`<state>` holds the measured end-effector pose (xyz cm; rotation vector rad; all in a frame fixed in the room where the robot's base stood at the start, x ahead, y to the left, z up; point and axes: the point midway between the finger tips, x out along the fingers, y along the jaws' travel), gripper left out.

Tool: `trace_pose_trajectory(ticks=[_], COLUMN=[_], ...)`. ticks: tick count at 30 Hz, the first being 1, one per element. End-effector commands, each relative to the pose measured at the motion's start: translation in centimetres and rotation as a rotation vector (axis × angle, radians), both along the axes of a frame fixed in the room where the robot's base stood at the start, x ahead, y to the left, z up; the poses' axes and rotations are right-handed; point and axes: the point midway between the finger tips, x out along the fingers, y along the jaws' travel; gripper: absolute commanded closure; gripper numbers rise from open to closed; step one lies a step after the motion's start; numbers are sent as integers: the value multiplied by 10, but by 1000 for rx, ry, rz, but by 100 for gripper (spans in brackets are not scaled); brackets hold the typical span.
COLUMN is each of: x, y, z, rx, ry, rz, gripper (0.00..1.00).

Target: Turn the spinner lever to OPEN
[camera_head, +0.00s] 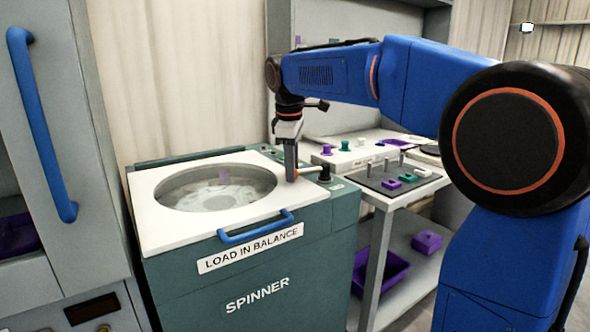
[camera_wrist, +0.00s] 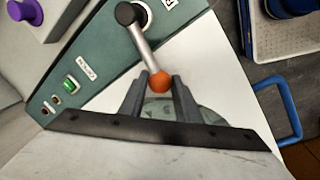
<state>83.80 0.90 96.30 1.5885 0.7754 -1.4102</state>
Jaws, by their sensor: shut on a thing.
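The spinner lever is a grey rod (camera_wrist: 146,48) with an orange ball knob (camera_wrist: 160,81) and a black pivot (camera_wrist: 130,13). In the head view the lever (camera_head: 310,171) sits at the right rear of the spinner's top, its rod pointing left from the pivot. My gripper (camera_head: 291,176) points down at the knob end. In the wrist view my gripper's fingers (camera_wrist: 160,92) are shut on the orange knob, one on each side. A label beside the pivot is cut off by the picture edge, so the lever's marked position cannot be read.
The spinner (camera_head: 257,293) has a white top (camera_head: 150,224) with a round window and a blue front handle (camera_head: 256,227). A grey cabinet with a blue handle (camera_head: 42,130) stands left. A bench with a dark tray (camera_head: 371,184) and small purple and teal parts stands right.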

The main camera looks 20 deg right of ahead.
Motion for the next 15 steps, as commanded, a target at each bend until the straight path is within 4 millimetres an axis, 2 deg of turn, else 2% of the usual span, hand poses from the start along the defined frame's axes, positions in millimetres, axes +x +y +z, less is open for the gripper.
trace_pose_trajectory(ticks=[15], x=[51], y=[-4], z=[-1], rx=[-1], ry=[3], rz=[-485], gripper=[100])
